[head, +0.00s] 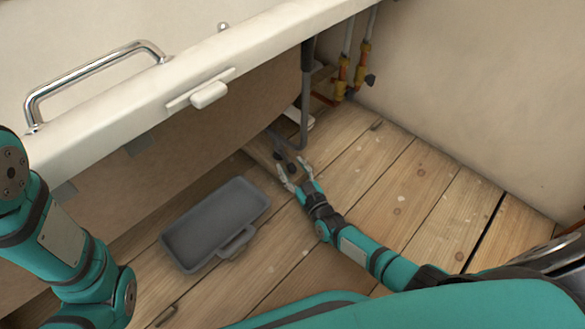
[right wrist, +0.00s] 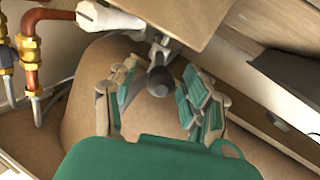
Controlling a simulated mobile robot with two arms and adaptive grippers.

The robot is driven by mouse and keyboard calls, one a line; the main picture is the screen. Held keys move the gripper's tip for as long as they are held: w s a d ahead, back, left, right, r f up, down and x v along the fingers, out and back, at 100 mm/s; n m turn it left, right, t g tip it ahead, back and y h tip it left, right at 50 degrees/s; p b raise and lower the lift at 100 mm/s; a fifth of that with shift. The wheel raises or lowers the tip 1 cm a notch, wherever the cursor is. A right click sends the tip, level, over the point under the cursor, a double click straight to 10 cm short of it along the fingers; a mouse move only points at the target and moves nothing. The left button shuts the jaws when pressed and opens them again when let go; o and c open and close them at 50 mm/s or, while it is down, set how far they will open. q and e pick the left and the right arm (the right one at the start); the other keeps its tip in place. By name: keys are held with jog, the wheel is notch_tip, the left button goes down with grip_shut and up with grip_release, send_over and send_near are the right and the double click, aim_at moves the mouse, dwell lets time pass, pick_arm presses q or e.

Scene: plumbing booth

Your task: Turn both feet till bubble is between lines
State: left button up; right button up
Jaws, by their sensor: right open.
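The white bath (head: 290,40) runs across the upper left of the head view. A small white block on a strip (head: 208,94) sits on its rim; I cannot tell whether it is the level, and no bubble or lines can be made out. My right gripper (head: 293,172) is under the bath edge, its fingers apart around a dark round foot (right wrist: 160,79). In the right wrist view the gripper (right wrist: 157,98) has the foot between and slightly beyond its pads; contact cannot be told. A second foot is not clearly seen. My left arm shows at the left, its gripper out of frame.
A grey tray (head: 215,222) lies on the plank floor left of my right arm. Copper and brass pipes (head: 343,85) stand by the wall at the back. A chrome handle (head: 95,75) is on the bath. The floor to the right (head: 430,190) is clear.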

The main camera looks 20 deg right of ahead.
jog(key=s, duration=0.5)
jog(key=s+d, duration=0.1)
jog(key=s, duration=0.1)
jog(key=shift+s, duration=0.25)
